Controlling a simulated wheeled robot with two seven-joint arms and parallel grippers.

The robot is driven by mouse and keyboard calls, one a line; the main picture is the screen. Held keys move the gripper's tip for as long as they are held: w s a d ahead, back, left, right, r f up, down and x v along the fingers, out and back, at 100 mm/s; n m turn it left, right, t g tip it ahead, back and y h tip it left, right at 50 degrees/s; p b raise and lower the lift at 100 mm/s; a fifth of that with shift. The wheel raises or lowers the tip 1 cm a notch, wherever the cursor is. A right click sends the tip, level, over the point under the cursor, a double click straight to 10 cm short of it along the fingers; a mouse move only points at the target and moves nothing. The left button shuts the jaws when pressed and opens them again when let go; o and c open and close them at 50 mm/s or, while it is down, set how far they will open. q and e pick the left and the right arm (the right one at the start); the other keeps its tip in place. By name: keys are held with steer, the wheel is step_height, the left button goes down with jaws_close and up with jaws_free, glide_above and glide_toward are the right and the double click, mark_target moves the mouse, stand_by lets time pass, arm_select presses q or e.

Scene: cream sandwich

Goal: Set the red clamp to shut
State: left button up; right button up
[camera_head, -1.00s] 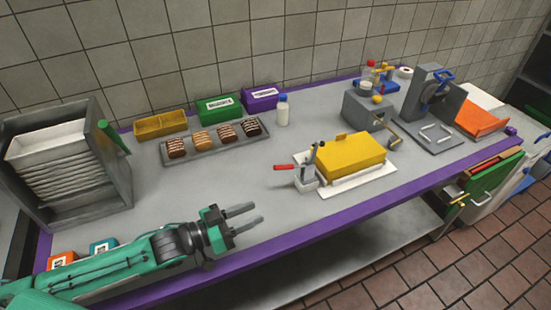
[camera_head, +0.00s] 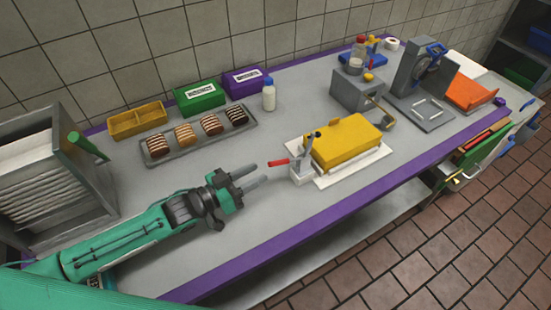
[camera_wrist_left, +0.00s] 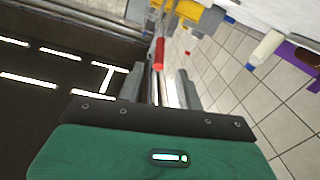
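The clamp (camera_head: 301,173) stands at the left end of a yellow block (camera_head: 344,142) on a white board (camera_head: 358,172). It has a grey body, and its red handle (camera_head: 278,162) sticks out to the left. My left gripper (camera_head: 256,173) is open and empty, pointing at the handle from the left with a small gap. In the left wrist view, the red handle (camera_wrist_left: 158,54) appears ahead, between the lines of the two open fingers (camera_wrist_left: 160,88). I cannot tell its exact depth from the fingertips. My right gripper is not in view.
A tray (camera_head: 160,157) of iced pastries, a yellow bin (camera_head: 137,120), green (camera_head: 200,98) and purple boxes (camera_head: 243,84) and a small bottle (camera_head: 268,96) stand behind. A grey rack (camera_head: 85,180) is at left. The grey tabletop between tray and gripper is clear.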

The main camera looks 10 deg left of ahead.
mark_target(276, 163)
arm_select(q)
steer(key=p+x, duration=0.1)
steer(key=x, duration=0.5)
steer(key=shift+s+r, duration=0.1)
steer(key=shift+r, duration=0.05)
steer(key=shift+w+d+p, duration=0.3)
steer(key=shift+w+d, duration=0.15)
steer(key=shift+d, duration=0.05)
jaws_close()
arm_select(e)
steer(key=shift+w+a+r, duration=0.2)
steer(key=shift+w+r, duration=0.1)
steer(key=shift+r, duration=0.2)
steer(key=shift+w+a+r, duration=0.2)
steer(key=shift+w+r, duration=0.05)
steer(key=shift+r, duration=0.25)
